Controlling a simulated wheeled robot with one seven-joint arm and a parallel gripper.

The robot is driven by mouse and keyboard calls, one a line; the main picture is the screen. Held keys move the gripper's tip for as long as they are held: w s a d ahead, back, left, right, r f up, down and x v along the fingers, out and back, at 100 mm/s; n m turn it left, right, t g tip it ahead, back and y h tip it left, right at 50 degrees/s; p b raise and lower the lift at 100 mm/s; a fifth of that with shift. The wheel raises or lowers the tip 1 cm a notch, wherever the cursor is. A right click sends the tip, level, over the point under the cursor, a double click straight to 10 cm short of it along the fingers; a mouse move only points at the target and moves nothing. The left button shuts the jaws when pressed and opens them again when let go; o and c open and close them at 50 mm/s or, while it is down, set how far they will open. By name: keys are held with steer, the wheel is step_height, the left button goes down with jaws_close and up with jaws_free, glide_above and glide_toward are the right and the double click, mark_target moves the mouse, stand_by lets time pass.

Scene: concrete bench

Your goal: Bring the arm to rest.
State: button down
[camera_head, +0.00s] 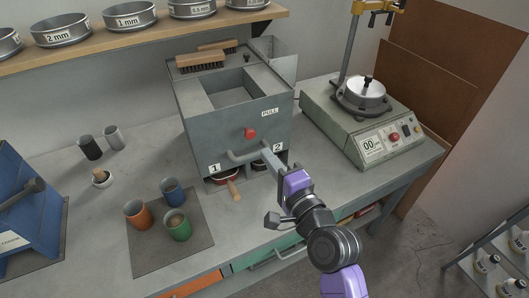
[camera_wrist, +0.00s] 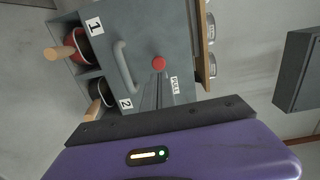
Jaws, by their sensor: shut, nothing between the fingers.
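My gripper (camera_head: 256,179) is shut and empty, at the end of my purple-and-grey arm, in front of the grey box-shaped machine (camera_head: 225,128). Its fingers lie close to the machine's lower front, near the label 2 and the bar handle (camera_head: 245,155); I cannot tell whether they touch. In the wrist view, the machine's front shows sideways with the bar handle (camera_wrist: 124,68), a red knob (camera_wrist: 159,63) and the PULL label. The gripper's purple body fills the bottom of that view.
Wooden-handled pans (camera_head: 233,188) sit in the machine's low openings. Orange, blue and green cups (camera_head: 178,226) stand on a dark mat at left. A scale-like device (camera_head: 372,125) with a lidded pot is at right. A sieve shelf (camera_head: 130,38) runs above. Open floor lies front right.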

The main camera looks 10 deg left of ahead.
steer(key=b+v, duration=0.1)
steer(key=v, duration=0.6)
